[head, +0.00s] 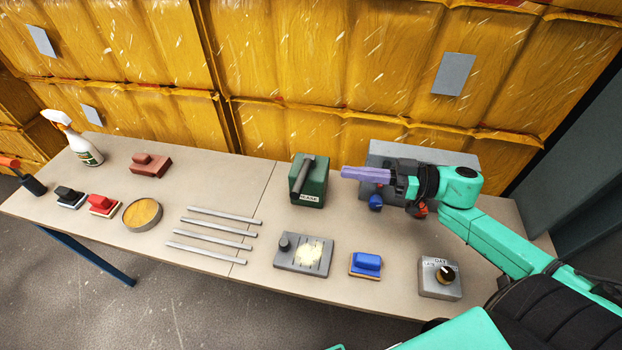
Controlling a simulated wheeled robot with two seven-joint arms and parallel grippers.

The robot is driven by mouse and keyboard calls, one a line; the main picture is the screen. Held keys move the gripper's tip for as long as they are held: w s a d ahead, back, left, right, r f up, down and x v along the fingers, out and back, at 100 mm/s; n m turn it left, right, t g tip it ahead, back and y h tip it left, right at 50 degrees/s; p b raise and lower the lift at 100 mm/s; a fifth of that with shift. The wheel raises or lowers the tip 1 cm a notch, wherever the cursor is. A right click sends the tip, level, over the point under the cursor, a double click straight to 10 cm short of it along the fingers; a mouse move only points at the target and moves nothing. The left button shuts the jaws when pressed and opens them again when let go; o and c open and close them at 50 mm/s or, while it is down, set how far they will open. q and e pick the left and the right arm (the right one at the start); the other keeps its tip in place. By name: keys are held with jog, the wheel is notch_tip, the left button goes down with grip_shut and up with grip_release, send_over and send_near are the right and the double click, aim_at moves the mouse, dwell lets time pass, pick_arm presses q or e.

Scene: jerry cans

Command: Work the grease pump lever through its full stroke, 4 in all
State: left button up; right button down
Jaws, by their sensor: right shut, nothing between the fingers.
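The grease pump is a dark green box (315,190) with a small white label on its front, standing on the table in the head view. Its dark lever (301,176) slants across the top of the box, its upper end towards the back. My right gripper (345,172) reaches in from the right, with its purple fingers shut and empty. In the picture its fingertips lie just right of the pump, with a small gap between; they appear apart from the lever. My left gripper is not in view.
A grey box (400,152) stands behind my right gripper, with blue and red knobs near it. In front are a grey plate with a knob (304,255), a blue block (366,264) and a dial box (439,278). Several grey rods (213,242) lie left of the pump.

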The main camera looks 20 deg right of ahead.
aim_at(302, 177)
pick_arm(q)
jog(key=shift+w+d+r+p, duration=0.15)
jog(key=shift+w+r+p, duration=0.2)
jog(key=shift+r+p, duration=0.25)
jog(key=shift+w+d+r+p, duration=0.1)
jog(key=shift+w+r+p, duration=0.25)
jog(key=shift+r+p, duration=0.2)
pick_arm(e)
jog(key=w+a+f, duration=0.4)
jog(key=a, duration=0.4)
jog(key=shift+w+a+f, duration=0.15)
jog(key=shift+w, duration=0.05)
jog(key=shift+f, duration=0.15)
